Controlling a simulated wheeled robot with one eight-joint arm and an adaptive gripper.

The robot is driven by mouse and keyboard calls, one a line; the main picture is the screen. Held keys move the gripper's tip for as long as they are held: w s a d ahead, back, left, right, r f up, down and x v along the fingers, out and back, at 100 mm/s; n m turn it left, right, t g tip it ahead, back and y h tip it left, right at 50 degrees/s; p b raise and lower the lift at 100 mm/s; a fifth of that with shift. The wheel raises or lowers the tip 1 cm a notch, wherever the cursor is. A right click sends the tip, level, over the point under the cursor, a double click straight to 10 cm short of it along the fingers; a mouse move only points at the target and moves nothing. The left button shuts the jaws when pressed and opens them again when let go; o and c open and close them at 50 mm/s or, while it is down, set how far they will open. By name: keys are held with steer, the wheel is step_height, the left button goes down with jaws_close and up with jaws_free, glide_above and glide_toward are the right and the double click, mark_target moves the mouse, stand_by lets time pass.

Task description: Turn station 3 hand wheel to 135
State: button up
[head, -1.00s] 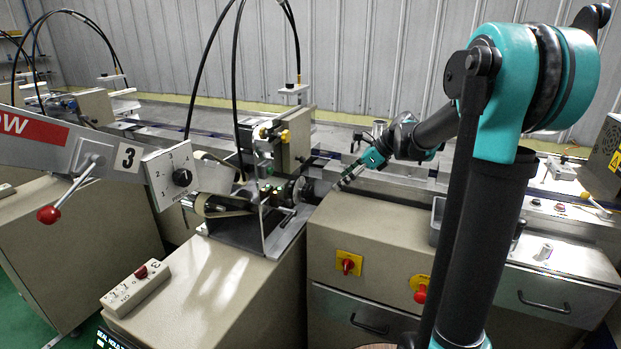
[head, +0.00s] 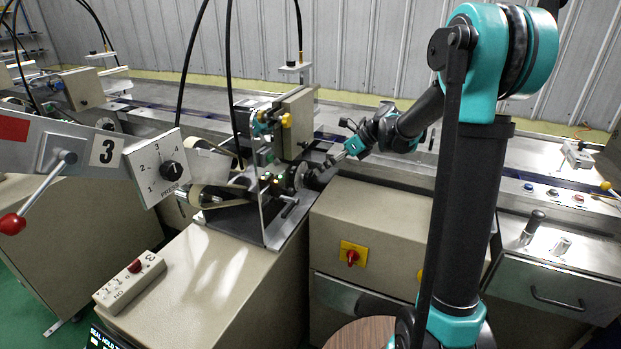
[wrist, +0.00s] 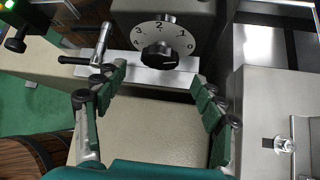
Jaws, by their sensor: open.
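A dark round wheel or knob (head: 297,176) sits on the station's front bracket. In the wrist view, a pale dial disc (wrist: 165,32) with numbers carries a black knob (wrist: 160,57). I cannot tell for sure that this knob is the hand wheel. My gripper (head: 328,165) is just right of the dark wheel. In the wrist view, my gripper (wrist: 158,80) is open and empty, its green-padded fingers apart below the black knob. No contact shows.
A PRESS selector (head: 172,171) and a red-balled lever (head: 12,223) are at the left. A metal bracket (head: 270,225) stands beside the wheel. A silver handle (wrist: 101,42) is near the left finger. A red switch (head: 352,257) is on the cabinet below.

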mark_target(311, 177)
steer(key=x, duration=0.7)
steer(key=shift+c, duration=0.2)
steer(key=c, duration=1.1)
